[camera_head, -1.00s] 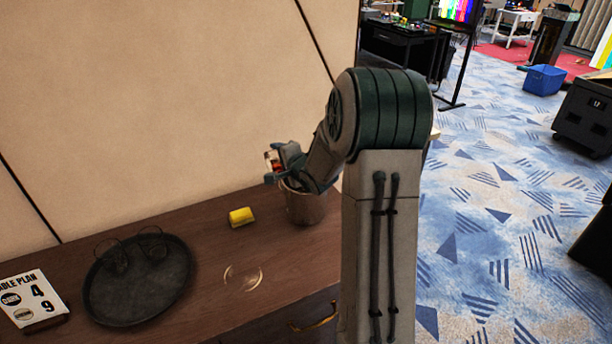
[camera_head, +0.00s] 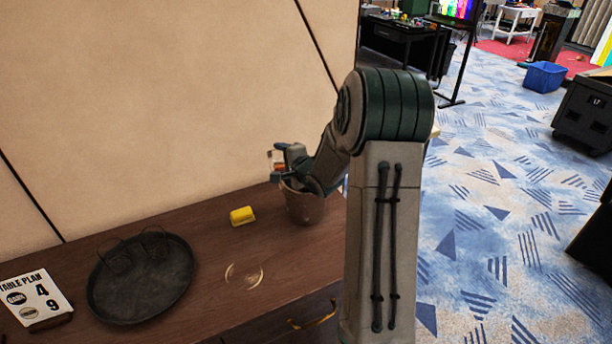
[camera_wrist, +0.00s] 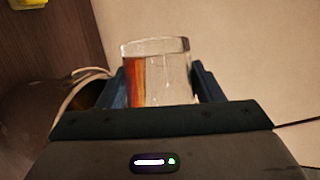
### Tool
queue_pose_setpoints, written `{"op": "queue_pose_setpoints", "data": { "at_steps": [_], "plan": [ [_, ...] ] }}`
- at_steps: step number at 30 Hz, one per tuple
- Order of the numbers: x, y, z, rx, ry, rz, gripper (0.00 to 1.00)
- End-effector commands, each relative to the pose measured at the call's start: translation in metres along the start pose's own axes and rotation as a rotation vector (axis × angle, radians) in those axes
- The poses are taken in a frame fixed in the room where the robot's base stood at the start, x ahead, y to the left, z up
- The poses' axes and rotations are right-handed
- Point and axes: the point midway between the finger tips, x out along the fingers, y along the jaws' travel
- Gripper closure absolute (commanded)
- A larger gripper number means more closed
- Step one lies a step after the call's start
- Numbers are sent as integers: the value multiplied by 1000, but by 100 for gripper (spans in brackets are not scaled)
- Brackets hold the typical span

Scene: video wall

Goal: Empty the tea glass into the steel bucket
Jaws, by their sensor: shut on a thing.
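The tea glass (camera_wrist: 165,75) is clear, with reddish-brown tea showing along its left side in the wrist view. My gripper (camera_head: 279,167) is shut on the glass, with a blue finger on either side of it in the wrist view. The glass also shows in the head view (camera_head: 275,158), small, above the left rim of the steel bucket. The bucket (camera_head: 306,208) stands on the brown wooden top, partly hidden by my arm. In the wrist view the bucket (camera_wrist: 45,112) is dark, at the left, with its thin handle beside my gripper. The bucket's inside is hidden.
A yellow sponge-like block (camera_head: 242,216) lies left of the bucket. A dark round tray (camera_head: 128,300) holds two glasses (camera_head: 155,242). A table-plan card (camera_head: 38,297) stands at far left. A wet-looking ring (camera_head: 244,275) marks the wood. A beige wall (camera_head: 180,90) rises behind.

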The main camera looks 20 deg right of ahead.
Motion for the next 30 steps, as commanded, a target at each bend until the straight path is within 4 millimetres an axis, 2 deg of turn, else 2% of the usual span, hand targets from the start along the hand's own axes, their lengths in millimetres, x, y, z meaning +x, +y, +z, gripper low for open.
{"op": "queue_pose_setpoints", "data": {
  "at_steps": [20, 30],
  "plan": [
    [-1, 0, -3, 93, -32, -38, 73],
    [-4, -3, -9, 218, -73, -84, 73]
  ]
}}
